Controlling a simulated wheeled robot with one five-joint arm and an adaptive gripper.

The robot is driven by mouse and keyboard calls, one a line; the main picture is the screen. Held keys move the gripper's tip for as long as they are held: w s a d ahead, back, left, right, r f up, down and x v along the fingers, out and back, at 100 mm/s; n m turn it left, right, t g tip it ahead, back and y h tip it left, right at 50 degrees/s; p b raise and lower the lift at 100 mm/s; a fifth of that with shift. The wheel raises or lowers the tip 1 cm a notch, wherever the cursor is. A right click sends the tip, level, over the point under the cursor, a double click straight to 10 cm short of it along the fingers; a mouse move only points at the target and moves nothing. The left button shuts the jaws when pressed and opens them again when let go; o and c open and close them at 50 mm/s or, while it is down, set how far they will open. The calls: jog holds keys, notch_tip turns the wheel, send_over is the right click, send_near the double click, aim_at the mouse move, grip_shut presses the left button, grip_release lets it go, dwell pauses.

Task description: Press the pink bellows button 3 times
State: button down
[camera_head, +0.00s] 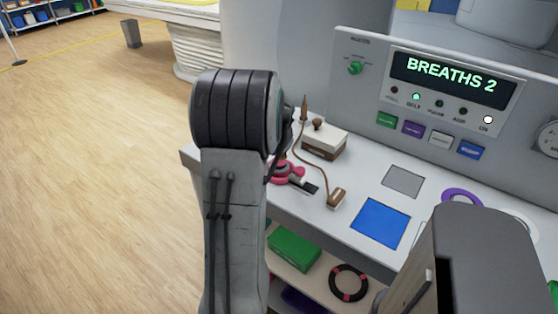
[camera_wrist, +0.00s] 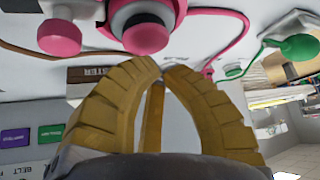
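In the wrist view, a pink round button (camera_wrist: 146,36) sits on a grey and dark round base. It is just beyond my fingertips; whether they touch it I cannot tell. A second pink knob (camera_wrist: 60,38) is to its left, and a pink hose (camera_wrist: 238,45) curves on the right. My gripper (camera_wrist: 164,68) has its two yellow fingers closed together at the tips, with nothing between them. In the head view, pink parts (camera_head: 284,172) show on the counter beside my arm, which hides my gripper. The display (camera_head: 450,79) reads "BREATHS 2".
The counter holds a brown and white box (camera_head: 324,141), a brown corded handpiece (camera_head: 337,197), a blue square (camera_head: 381,222) and a purple ring (camera_head: 462,197). A green bulb (camera_wrist: 298,47) shows in the wrist view.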

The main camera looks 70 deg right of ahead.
jog(key=shift+f+b, duration=1.1)
jog(key=shift+b, duration=0.05)
dwell(1.5)
jog(key=shift+r, duration=0.15)
jog(key=shift+r+p, duration=0.7)
jog(key=shift+r, duration=0.2)
jog(key=shift+r+p, duration=1.75)
jog(key=shift+r, duration=0.8)
